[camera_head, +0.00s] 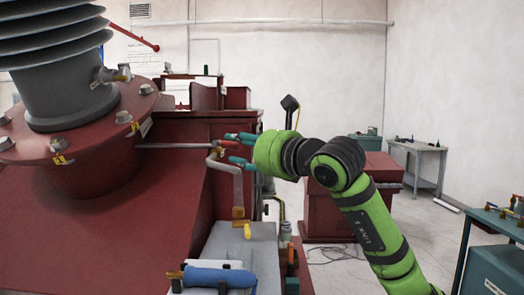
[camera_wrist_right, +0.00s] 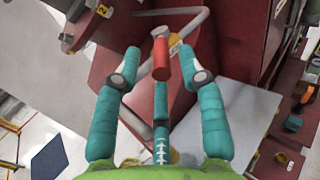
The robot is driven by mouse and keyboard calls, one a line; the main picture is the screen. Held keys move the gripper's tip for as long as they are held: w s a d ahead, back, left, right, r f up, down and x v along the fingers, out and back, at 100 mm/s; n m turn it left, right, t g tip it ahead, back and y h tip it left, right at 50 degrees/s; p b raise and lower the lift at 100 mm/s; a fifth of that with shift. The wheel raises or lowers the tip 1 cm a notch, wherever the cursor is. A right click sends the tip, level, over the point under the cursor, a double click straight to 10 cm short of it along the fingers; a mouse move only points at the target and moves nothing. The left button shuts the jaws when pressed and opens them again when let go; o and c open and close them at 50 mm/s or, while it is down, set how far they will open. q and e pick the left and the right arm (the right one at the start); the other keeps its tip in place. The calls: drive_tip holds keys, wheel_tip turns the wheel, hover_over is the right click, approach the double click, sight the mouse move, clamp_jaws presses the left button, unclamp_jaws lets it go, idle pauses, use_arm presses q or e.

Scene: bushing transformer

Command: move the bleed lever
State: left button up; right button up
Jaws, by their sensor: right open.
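The bleed lever shows as a short red handle (camera_head: 229,145) at the end of a thin grey pipe beside the red transformer body. In the right wrist view the red handle (camera_wrist_right: 160,60) stands between the two teal fingers, with a gap on each side. My right gripper (camera_head: 237,149) is open around the handle and not closed on it; it also shows in the right wrist view (camera_wrist_right: 160,72). The fingers partly hide the lever's joint in the head view. My left gripper is not in view.
A large ribbed grey bushing (camera_head: 55,60) stands on a bolted red flange at the left. A blue-handled tool (camera_head: 218,277) lies on the grey ledge at the front. A grey bent bar (camera_head: 237,185) hangs below my right gripper. A workbench (camera_head: 418,148) stands at the back right.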

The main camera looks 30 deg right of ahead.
drive_tip(key=v, duration=0.8)
drive_tip(key=shift+s, duration=0.25)
